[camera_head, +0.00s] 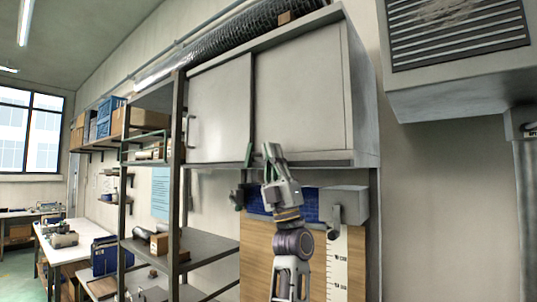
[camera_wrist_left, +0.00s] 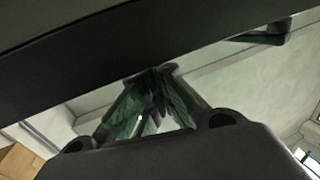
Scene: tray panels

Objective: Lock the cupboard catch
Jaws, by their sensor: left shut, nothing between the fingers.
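The grey cupboard (camera_head: 300,95) hangs on the wall, with two flat door panels that look closed. A small dark green piece (camera_head: 249,154), perhaps the catch, sits at the bottom of the dark strip between the panels. My left gripper (camera_head: 268,149) is raised to the cupboard's lower edge, just right of that piece. It is shut and empty; contact cannot be told. In the left wrist view its fingertips (camera_wrist_left: 153,72) meet close under a broad dark edge (camera_wrist_left: 120,50). A dark green bar (camera_wrist_left: 262,38) shows at the upper right there. My right gripper is out of view.
An open metal shelf rack (camera_head: 177,150) stands left of the cupboard. Below hang a blue item (camera_head: 308,203) and a wooden board (camera_head: 254,250). A large vented grey unit (camera_head: 460,60) juts out at the upper right. The wall between is bare.

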